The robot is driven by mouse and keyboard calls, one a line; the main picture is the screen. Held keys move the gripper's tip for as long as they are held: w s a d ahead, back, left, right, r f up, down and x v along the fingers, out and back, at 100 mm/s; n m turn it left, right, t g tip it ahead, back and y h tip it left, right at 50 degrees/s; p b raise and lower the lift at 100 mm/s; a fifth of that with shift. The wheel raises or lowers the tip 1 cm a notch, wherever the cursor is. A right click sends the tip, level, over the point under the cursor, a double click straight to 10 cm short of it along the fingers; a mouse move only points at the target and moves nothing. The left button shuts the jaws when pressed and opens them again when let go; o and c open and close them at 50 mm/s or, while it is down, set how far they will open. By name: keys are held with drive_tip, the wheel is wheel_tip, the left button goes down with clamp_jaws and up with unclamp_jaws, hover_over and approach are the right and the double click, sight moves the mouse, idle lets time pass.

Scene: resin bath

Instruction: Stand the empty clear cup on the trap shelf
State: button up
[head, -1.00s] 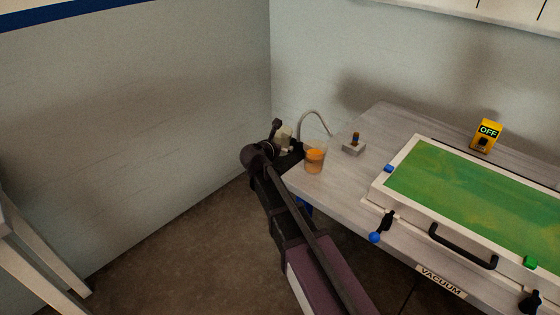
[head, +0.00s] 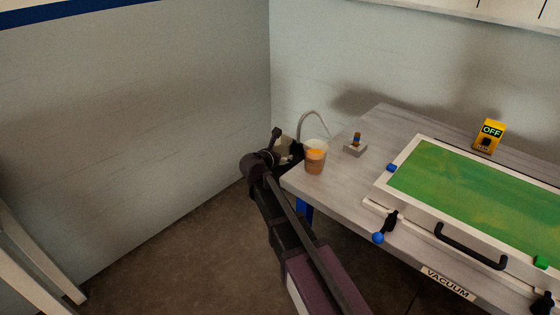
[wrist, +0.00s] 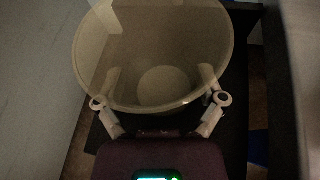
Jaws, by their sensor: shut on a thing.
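The empty clear cup (wrist: 150,55) fills the middle of the wrist view, its wide rim towards the camera and its round base visible through the wall. My gripper (wrist: 160,98) is shut on it, with one pale finger on each side. In the head view my gripper (head: 286,148) is at the left end of the table, beside the wall corner, and the held cup is hard to make out. A black flat surface (wrist: 243,120) shows below the cup in the wrist view; it may be the trap shelf. I cannot tell whether the cup touches it.
A cup with orange-brown contents (head: 315,162) stands at the table's left corner, close to my gripper.

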drive_tip(key=shift+f, duration=0.5)
drive_tip(key=shift+f+b, duration=0.15)
drive_tip(key=shift+b, duration=0.25)
drive_tip(key=o, duration=0.8)
drive_tip(key=shift+r, duration=0.2)
drive_tip(key=shift+r+p, duration=0.1)
drive_tip(key=shift+p, duration=0.2)
drive_tip(key=p+v, duration=0.4)
drive_tip(key=v, duration=0.8)
drive_tip(key=shift+d, duration=0.1)
